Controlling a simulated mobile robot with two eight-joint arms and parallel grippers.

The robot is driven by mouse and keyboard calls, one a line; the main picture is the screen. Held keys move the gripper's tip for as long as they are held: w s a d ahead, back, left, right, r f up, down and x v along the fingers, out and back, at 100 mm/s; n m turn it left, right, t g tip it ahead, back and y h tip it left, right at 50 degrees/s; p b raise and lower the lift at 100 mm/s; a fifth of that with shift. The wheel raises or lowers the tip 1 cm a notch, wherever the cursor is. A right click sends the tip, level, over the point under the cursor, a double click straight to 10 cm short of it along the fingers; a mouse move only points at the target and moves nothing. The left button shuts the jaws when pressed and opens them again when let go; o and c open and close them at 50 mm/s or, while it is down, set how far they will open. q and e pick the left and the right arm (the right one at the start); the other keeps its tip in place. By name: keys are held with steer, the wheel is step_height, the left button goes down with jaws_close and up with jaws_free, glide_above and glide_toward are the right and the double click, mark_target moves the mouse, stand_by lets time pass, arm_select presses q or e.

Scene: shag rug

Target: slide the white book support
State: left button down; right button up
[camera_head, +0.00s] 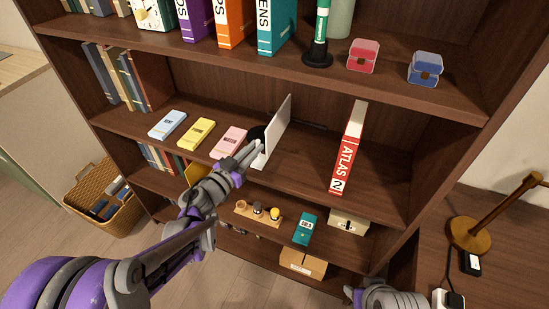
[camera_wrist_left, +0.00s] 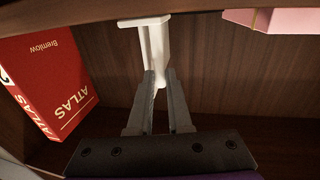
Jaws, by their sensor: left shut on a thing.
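The white book support (camera_head: 279,128) stands upright on the middle shelf, between the pink box and the red atlas. Its upright plate and part of its flat base show. My left gripper (camera_head: 250,158) reaches in from the front and is at the support's near edge. In the left wrist view my left gripper (camera_wrist_left: 157,84) is shut on the lower part of the white support (camera_wrist_left: 156,45). The red atlas (camera_head: 346,152) stands to the right, apart from the support; it also shows in the left wrist view (camera_wrist_left: 45,83). My right gripper (camera_head: 365,297) is partly visible at the bottom edge.
Pink (camera_head: 229,142), yellow (camera_head: 196,132) and blue (camera_head: 167,124) boxes lie left of the support. Shelf between support and atlas is clear. A wooden holder (camera_head: 243,211) and teal box (camera_head: 305,229) sit below. A lamp (camera_head: 470,235) stands at right.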

arm_select(q)
steer(key=shift+w+a, duration=0.25)
steer(key=shift+a, duration=0.55)
steer(key=c, duration=0.8)
jaws_free()
steer(key=shift+c, duration=0.2)
steer(key=v, duration=1)
steer(key=shift+s+a, duration=0.15)
steer(key=shift+s, duration=0.25)
steer(key=shift+r, duration=0.1)
